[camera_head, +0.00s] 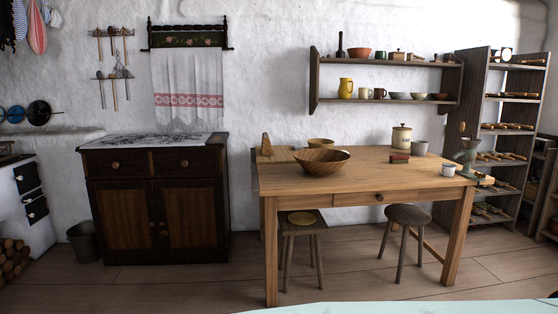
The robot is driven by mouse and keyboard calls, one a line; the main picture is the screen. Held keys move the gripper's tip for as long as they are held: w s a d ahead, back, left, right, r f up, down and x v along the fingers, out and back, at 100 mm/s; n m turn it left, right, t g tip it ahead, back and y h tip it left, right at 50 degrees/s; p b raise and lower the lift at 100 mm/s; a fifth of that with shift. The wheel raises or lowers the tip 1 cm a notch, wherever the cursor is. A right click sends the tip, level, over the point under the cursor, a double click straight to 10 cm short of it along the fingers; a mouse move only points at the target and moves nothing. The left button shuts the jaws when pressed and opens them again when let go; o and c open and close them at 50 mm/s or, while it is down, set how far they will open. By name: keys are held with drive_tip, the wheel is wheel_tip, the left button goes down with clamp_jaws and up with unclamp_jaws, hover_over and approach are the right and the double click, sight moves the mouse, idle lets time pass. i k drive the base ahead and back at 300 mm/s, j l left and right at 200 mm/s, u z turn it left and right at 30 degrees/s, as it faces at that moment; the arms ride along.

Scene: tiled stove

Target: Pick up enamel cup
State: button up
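A small white cup with a dark rim, which looks like the enamel cup (448,170), stands upright near the right end of the wooden table (350,182). A grey cup (419,148) stands behind it to the left, near a lidded cream canister (401,139). My gripper is not in view, so its state and its distance from the cup do not show.
A green-grey grinder-like object (467,153) stands close to the white cup's right. A small red box (399,158) and a wooden bowl (311,161) are also on the table. Two stools (408,214) stand under it. Floor shows in front of the dark cabinet (158,200).

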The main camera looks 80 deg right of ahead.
sight(448, 170)
drive_tip(key=z, duration=3.75)
